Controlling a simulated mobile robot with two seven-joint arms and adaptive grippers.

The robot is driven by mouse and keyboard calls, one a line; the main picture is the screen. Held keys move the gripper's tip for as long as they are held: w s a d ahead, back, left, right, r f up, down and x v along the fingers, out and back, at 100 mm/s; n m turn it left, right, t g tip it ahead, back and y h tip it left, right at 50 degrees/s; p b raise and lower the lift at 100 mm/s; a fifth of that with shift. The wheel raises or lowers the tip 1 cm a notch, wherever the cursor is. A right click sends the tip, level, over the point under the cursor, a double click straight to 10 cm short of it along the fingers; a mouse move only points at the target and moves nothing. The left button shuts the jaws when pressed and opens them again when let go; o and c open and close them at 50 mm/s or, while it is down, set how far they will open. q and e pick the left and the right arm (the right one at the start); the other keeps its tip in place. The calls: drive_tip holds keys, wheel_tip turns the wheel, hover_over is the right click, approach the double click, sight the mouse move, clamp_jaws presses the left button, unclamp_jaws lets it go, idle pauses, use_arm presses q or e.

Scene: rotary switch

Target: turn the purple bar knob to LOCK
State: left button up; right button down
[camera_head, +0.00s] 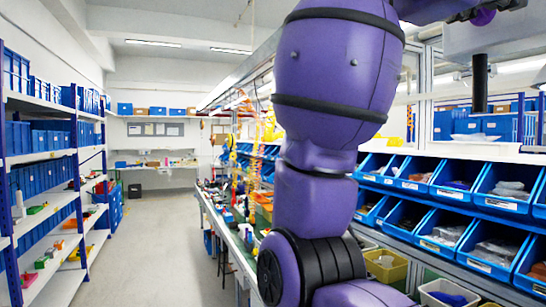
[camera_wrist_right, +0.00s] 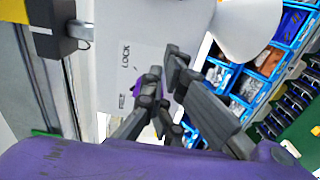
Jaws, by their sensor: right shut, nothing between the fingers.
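The purple bar knob (camera_wrist_right: 136,89) shows as a small purple patch in the right wrist view, mostly hidden behind my right gripper (camera_wrist_right: 163,82). It is on a light grey panel (camera_wrist_right: 112,30) that carries the word LOCK and a second, smaller label that I cannot read surely. My right gripper is shut with nothing between its fingers. Its fingertips are at the knob; I cannot tell whether they touch it. The knob's exact angle is hidden. In the head view, dark gripper parts and a small purple piece (camera_head: 484,17) show at the top right. My left gripper is not in view.
A dark box (camera_wrist_right: 52,25) with a metal rod is left of the panel, and a white cone-shaped part (camera_wrist_right: 248,25) is at the right. Blue bins (camera_head: 505,187) line the right side in the head view. The aisle floor (camera_head: 165,250) is clear.

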drive_tip(key=shift+s+f, duration=0.25)
idle(0.5)
drive_tip(key=shift+s+a, duration=0.1)
drive_tip(key=shift+a, duration=0.05)
drive_tip(key=shift+v, duration=2.8)
drive_tip(key=w+d+r, duration=0.2)
drive_tip(key=d+r, duration=0.1)
drive_tip(key=d, duration=0.2)
drive_tip(key=shift+w, duration=0.25)
drive_tip(key=shift+w+a+f, duration=0.15)
drive_tip(key=shift+w+f, duration=0.2)
drive_tip(key=shift+w, duration=0.2)
